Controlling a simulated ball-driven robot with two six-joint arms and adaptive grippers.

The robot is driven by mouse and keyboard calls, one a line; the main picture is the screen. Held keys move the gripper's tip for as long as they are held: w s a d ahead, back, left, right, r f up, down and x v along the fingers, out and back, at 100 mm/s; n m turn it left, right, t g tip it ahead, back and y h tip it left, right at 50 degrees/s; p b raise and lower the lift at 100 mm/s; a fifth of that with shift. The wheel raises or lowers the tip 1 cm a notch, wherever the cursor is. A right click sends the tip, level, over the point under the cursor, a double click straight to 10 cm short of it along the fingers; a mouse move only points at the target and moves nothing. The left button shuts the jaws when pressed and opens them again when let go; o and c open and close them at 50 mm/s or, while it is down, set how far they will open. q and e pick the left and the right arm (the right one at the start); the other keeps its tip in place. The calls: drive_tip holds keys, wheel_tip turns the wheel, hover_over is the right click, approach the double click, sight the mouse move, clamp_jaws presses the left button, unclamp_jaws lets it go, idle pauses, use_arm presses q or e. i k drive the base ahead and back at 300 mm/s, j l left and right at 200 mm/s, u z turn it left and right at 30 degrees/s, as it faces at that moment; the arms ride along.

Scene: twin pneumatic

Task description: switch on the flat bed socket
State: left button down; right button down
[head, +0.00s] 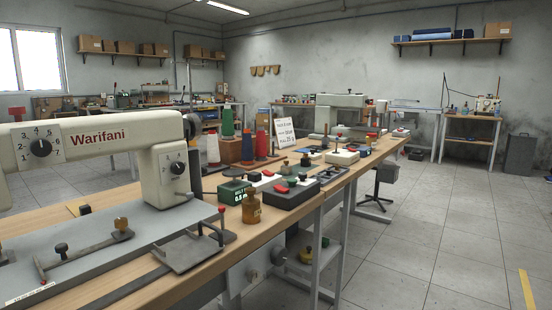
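Neither of my grippers shows in the head view. I cannot make out a part that is clearly the flat bed socket. A large cream machine marked Warifani (95,150) fills the left, with black numbered dials and a flat grey bed (150,232) on a wooden workbench (112,288). A second cream machine (345,102) stands farther back. A dark grey box with red parts on top (291,196) sits near the bench's right edge. A white box with a dark knob and red part (342,157) is farther along. Whether any switch is on cannot be told.
A dark stool (378,172) and a grey bin (519,155) stand to the right. The tiled floor (430,230) at right is clear.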

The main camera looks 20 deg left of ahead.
sight(267, 174)
drive_tip(key=i+l, duration=0.45)
drive_tip(key=i, duration=0.2)
drive_tip(key=i+l+u, duration=0.1)
drive_tip(key=i+l, duration=0.4)
drive_tip(key=i, duration=0.2)
